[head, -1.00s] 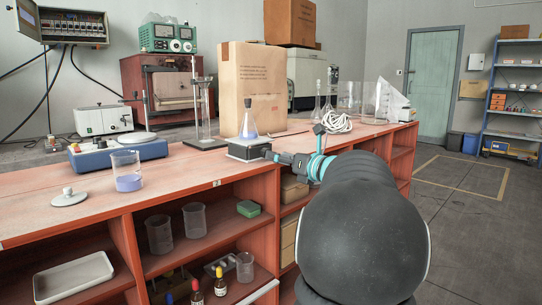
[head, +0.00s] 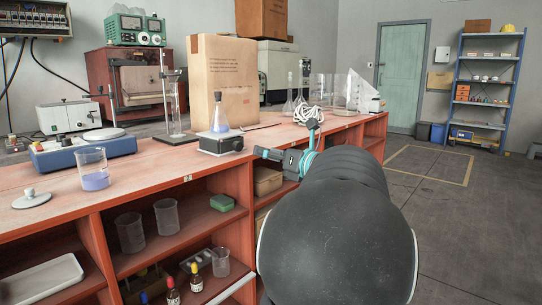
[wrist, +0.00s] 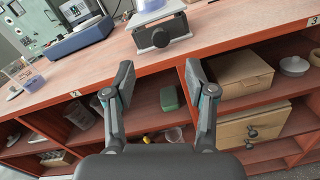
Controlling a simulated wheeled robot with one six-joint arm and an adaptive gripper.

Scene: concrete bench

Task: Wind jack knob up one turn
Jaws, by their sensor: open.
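The lab jack (head: 221,144) stands near the bench's front edge, low, with a pale top plate. Its dark knob (wrist: 160,38) faces the front in the wrist view, and also shows in the head view (head: 239,144). A conical flask with blue liquid (head: 220,118) stands upright on the jack. My gripper (wrist: 157,75) is open and empty, its two fingers spread in front of the bench edge. The knob lies ahead of the gap between the fingers, apart from them. In the head view my gripper (head: 262,153) is right of the jack, partly hidden by my arm.
A beaker of blue liquid (head: 93,170) and a stirrer-like blue device (head: 82,150) stand left on the bench (head: 150,165). A cardboard box (head: 222,78) stands behind the jack. Open shelves lie below the benchtop.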

